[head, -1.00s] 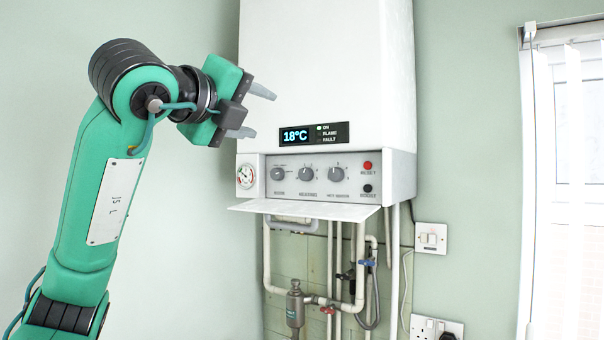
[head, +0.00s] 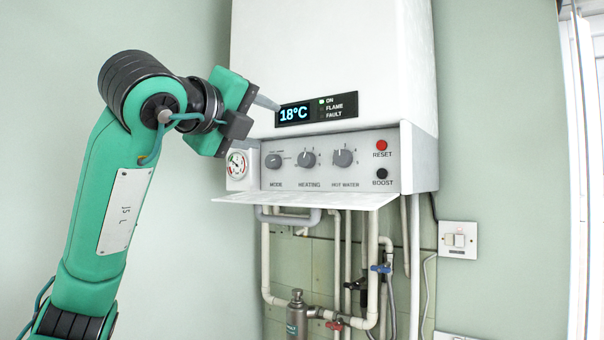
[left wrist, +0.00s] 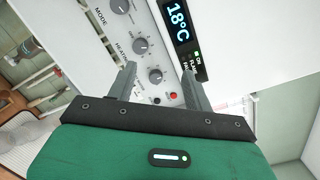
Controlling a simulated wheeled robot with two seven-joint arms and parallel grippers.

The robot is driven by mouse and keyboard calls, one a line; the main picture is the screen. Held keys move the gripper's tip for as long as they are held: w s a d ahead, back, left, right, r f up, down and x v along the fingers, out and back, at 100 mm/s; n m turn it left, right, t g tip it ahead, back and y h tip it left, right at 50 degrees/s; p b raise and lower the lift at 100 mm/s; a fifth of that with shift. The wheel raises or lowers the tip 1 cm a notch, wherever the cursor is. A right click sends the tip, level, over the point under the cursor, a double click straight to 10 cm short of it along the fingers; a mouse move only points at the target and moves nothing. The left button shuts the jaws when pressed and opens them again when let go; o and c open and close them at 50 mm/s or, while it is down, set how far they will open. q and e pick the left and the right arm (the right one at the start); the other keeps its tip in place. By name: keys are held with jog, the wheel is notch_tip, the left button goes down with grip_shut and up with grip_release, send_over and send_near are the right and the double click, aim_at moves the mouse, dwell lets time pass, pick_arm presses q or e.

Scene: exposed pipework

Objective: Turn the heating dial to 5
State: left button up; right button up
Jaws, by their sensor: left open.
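The heating dial (head: 306,159) is the middle of three grey knobs on the boiler's control panel (head: 345,178), above the word HEATING. Its setting is too small to read. It also shows in the left wrist view (left wrist: 140,45). The mode dial (head: 273,161) is to its left and the hot water dial (head: 342,158) to its right. My left gripper (head: 262,124) is open and empty, up and left of the heating dial. In the left wrist view its fingers (left wrist: 158,64) spread in front of the panel, apart from the dials. My right gripper is out of view.
The display (head: 312,111) above the panel reads 18°C. A gauge (head: 237,164) is left of the dials; a red reset button (head: 381,145) and black boost button (head: 382,174) are right. An open flap (head: 310,199) juts out below. Pipes and valves hang underneath.

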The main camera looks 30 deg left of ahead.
pick_arm(q)
notch_tip(320, 180, down, 5)
jog(key=b, duration=0.4)
jog(key=p, duration=0.7)
send_near(304, 161)
jog(key=w, duration=0.7)
jog(key=shift+w+r, duration=0.1)
jog(key=shift+r, duration=0.2)
jog(key=shift+w+d+f+p, duration=0.1)
jog(key=shift+w+f+p, duration=0.1)
jog(key=shift+w+p, duration=0.45)
jog(key=shift+w, duration=0.15)
jog(key=shift+b, duration=0.3)
jog(key=c, duration=1)
